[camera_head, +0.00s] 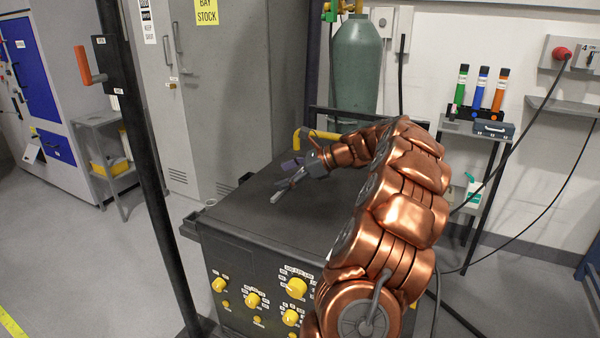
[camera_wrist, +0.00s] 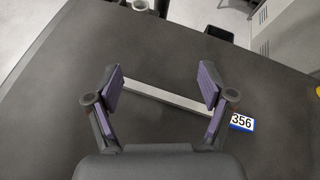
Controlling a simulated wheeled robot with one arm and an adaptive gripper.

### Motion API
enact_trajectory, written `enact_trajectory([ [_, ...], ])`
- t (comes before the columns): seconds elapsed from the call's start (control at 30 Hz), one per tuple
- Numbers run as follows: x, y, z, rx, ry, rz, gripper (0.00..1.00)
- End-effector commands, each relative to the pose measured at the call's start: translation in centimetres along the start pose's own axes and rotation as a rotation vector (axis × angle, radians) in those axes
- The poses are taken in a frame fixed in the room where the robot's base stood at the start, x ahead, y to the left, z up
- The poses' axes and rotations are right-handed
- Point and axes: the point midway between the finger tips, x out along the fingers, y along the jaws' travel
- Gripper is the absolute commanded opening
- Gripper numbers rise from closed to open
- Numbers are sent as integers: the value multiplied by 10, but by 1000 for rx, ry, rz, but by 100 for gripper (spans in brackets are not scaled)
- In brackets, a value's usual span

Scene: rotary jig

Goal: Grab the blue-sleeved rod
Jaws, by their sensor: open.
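The blue-sleeved rod (camera_head: 481,87) stands upright in a small dark rack (camera_head: 474,114) at the right of the head view. It has a dark cap and sits between a green-sleeved rod (camera_head: 460,85) and an orange-sleeved rod (camera_head: 499,91). My gripper (camera_head: 290,181) is low over the dark cabinet top, well to the left of the rods. In the wrist view my gripper (camera_wrist: 162,77) is open, its purple pads wide apart. A pale flat bar (camera_wrist: 165,97) shows between the fingers; I cannot tell its height relative to them. The rods are not in the wrist view.
A green gas cylinder (camera_head: 357,65) stands behind the dark cabinet (camera_head: 240,225). A yellow bent handle (camera_head: 315,135) rises near its back edge. A tag marked 356 (camera_wrist: 241,122) lies by the bar.

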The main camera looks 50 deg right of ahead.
Motion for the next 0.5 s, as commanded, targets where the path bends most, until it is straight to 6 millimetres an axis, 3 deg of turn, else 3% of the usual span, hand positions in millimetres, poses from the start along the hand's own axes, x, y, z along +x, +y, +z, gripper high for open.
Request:
enact_trajectory([
  [0.1,-41,-38,-30,125,-28,-106,81],
  [0.23,-74,-62,-52,216,-54,-184,81],
  [0.4,-94,-76,-67,272,-71,-232,81],
  [0.5,-91,-78,-68,278,-74,-236,81],
])
